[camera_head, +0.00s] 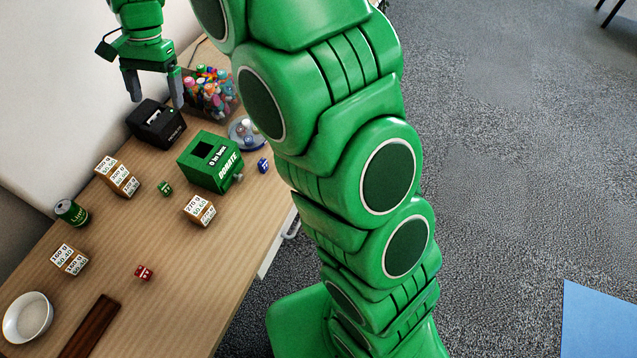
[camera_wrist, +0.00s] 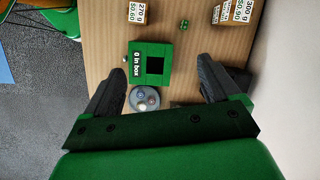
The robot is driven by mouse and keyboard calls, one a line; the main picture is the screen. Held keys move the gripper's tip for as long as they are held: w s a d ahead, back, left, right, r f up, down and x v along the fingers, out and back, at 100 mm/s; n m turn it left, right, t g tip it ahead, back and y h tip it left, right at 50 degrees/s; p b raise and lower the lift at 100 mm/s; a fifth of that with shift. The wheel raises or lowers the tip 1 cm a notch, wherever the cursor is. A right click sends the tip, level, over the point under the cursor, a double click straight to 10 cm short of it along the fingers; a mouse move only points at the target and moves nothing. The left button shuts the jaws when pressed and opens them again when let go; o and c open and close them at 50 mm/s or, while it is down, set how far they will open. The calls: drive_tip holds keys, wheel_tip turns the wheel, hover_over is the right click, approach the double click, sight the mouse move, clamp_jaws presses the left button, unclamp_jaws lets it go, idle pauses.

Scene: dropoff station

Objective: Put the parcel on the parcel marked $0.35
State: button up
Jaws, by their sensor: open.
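Brown parcels with white weight-and-price labels stand on the wooden table. In the head view one group (camera_head: 118,176) stands at the back left, one (camera_head: 70,260) nearer the front left, and one (camera_head: 199,210) in front of the green box. In the wrist view one label reads 270 g, $0.60 (camera_wrist: 133,12) and another 300 g, $0.90 (camera_wrist: 236,12). I cannot make out a $0.35 label. My gripper (camera_head: 156,101) is open and empty, raised over the far end of the table; its fingers also show in the wrist view (camera_wrist: 161,62).
A green donation box (camera_head: 210,161), a black device (camera_head: 156,124), a bin of colourful items (camera_head: 210,92) and a round dish (camera_head: 246,133) crowd the far end. Small dice, a green can (camera_head: 71,212), a white bowl (camera_head: 28,318) and a brown strip (camera_head: 91,327) lie nearer. A wall borders the left.

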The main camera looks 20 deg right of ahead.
drive_tip(key=s+d+r+n, duration=0.2)
drive_tip(key=s+d+r, duration=0.2)
drive_tip(key=s+d, duration=0.6)
drive_tip(key=s+d+n, duration=0.1)
drive_tip(key=s+d, duration=0.4)
drive_tip(key=s, duration=0.4)
drive_tip(key=s+d+f+n+h, duration=0.1)
drive_tip(key=s+d, duration=0.4)
drive_tip(key=s, duration=0.3)
drive_tip(key=s+d+f+n+h, duration=0.1)
drive_tip(key=s+d+n, duration=0.1)
drive_tip(key=s+d, duration=0.3)
drive_tip(key=s, duration=0.4)
drive_tip(key=shift+s+d+t, duration=0.3)
drive_tip(key=shift+d, duration=0.05)
drive_tip(key=shift+o, duration=0.2)
